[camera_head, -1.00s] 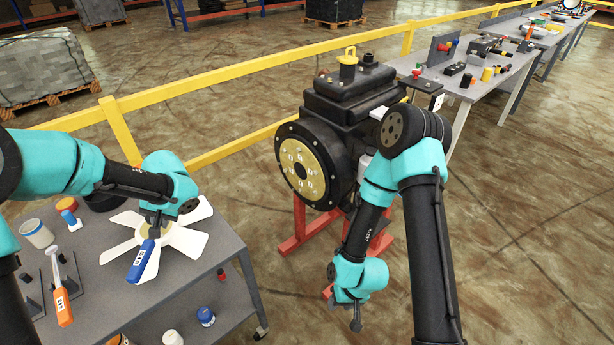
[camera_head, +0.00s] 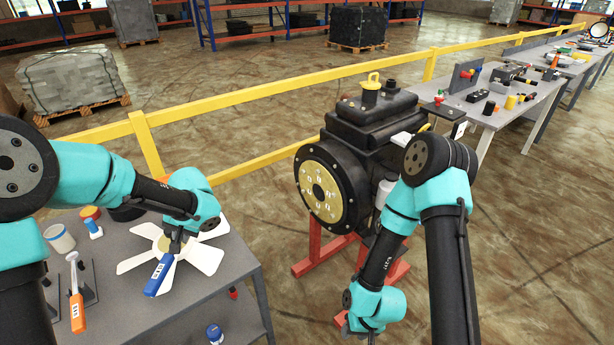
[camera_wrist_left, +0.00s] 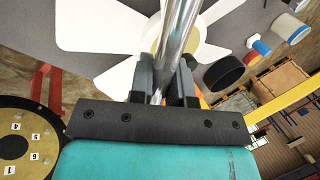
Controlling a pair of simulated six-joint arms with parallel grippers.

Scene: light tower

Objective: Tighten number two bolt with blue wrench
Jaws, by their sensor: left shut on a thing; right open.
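The blue wrench (camera_head: 159,274) hangs from my left gripper (camera_head: 176,240), its blue handle slanting down over the white fan. My left gripper is shut on its metal shaft, which shows between the fingers in the left wrist view (camera_wrist_left: 178,45). The gold bolt plate (camera_head: 320,191) sits on the front of the black machine (camera_head: 360,125), to the right of and apart from the wrench. Number labels show on the plate (camera_wrist_left: 15,148) in the left wrist view, but I cannot make out number two. My right gripper (camera_head: 362,333) is open and low, near the bottom edge.
The grey table holds the white fan (camera_head: 205,258), an orange-handled wrench (camera_head: 77,312), a white jar (camera_head: 60,238) and small parts. A red stand (camera_head: 314,250) carries the machine. A yellow rail (camera_head: 250,90) runs behind. Open space lies between table and machine.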

